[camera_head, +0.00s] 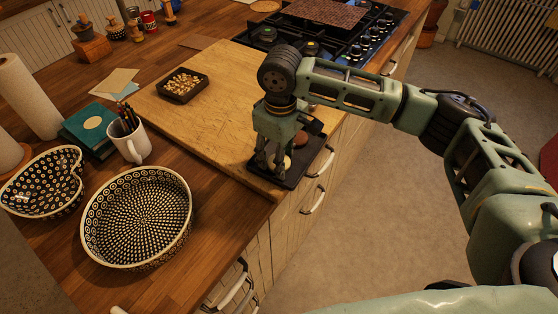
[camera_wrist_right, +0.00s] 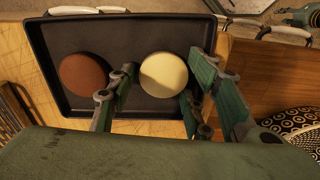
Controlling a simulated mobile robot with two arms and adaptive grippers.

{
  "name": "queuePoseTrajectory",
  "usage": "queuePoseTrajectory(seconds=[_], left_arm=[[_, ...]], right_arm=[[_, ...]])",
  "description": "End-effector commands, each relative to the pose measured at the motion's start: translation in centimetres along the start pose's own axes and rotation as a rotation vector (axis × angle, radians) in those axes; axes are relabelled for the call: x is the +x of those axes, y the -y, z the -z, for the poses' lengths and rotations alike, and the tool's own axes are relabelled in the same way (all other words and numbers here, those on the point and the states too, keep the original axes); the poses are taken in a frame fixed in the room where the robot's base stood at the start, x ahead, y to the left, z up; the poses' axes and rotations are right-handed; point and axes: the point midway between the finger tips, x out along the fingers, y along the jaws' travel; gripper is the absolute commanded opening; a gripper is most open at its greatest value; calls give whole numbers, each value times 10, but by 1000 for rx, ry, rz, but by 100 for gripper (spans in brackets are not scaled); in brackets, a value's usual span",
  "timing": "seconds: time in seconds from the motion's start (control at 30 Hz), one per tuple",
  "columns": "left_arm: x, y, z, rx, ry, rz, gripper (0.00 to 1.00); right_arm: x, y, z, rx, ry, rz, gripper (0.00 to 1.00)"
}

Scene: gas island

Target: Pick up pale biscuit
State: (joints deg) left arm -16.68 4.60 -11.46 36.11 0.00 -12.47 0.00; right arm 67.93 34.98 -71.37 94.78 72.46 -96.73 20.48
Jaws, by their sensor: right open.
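The pale biscuit (camera_wrist_right: 163,75) is a round cream disc lying flat on a dark tray (camera_wrist_right: 120,40). In the head view the pale biscuit (camera_head: 287,162) shows only partly beside my gripper's fingers. A brown round biscuit (camera_wrist_right: 84,75) lies to its left in the wrist view, on the same tray. My right gripper (camera_wrist_right: 155,110) is open above the tray, its fingers on either side of the pale biscuit in the wrist view. It also shows from above in the head view (camera_head: 272,167). I cannot tell whether the fingers touch the biscuit. My left gripper is not in view.
The tray (camera_head: 303,175) sits at the counter's front edge, on a pale wooden board (camera_head: 215,130). A black dish of nuts (camera_head: 182,85), a white mug with pencils (camera_head: 133,146) and patterned bowls (camera_head: 137,217) stand to the left. A gas hob (camera_head: 320,40) is behind.

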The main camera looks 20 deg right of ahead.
Motion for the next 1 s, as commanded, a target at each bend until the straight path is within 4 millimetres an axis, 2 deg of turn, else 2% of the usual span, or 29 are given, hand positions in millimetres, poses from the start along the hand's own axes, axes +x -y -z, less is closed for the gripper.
queuePoseTrajectory(seconds=[0.1, 0.43, 0.77, 1.0], left_arm=[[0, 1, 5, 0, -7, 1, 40], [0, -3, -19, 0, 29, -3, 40], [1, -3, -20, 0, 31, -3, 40], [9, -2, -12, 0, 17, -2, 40]], right_arm=[[0, 0, 0, 0, 0, 0, 45], [-1, 0, 0, 1, 0, 0, 16], [-4, 0, 0, 0, -1, 0, 15], [-28, -1, 2, 1, -5, -1, 15]])
